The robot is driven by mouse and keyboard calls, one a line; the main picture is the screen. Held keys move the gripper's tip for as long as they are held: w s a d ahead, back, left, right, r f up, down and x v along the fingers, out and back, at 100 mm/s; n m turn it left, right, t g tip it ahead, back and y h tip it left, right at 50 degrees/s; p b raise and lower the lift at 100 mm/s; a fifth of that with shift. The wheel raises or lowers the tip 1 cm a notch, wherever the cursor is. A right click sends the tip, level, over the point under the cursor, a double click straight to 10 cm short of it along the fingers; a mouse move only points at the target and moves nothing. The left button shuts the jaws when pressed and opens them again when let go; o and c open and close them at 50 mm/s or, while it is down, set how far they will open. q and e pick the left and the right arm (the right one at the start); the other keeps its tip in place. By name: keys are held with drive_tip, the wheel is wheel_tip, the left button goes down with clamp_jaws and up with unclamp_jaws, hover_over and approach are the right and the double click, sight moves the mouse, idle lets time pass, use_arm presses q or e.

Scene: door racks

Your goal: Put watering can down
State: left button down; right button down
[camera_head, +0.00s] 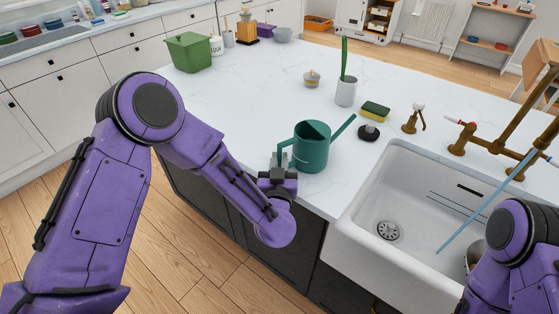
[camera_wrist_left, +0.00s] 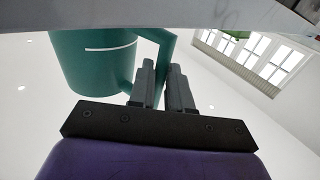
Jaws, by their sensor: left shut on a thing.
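The teal watering can (camera_head: 312,147) is upright at the front edge of the white island countertop (camera_head: 238,100), left of the sink. Its spout points up and to the right, and its handle faces my left gripper (camera_head: 280,160). The left gripper is shut on the handle. In the left wrist view the can (camera_wrist_left: 95,62) is at the upper left, with the gripper fingers (camera_wrist_left: 161,82) around its handle. I cannot tell whether the can's base touches the countertop. My right arm shows at the lower right of the head view; its gripper is out of the picture.
The white sink (camera_head: 365,225) is right of the can, with a brass faucet (camera_head: 465,138) behind it. A sponge (camera_head: 375,110) and a white cup (camera_head: 346,92) stand beyond the can. A green box (camera_head: 188,52) is at the far left. The counter between is clear.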

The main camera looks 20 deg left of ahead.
use_arm(q)
drive_tip(key=shift+s, duration=0.1)
drive_tip(key=c, duration=1.1)
unclamp_jaws()
drive_tip(key=shift+f, duration=0.1)
drive_tip(key=shift+o, duration=0.2)
drive_tip(key=shift+s+d, duration=0.15)
drive_tip(key=shift+s, duration=0.05)
drive_tip(key=b+v, duration=0.3)
drive_tip(key=v, duration=0.8)
drive_tip(key=shift+s, duration=0.3)
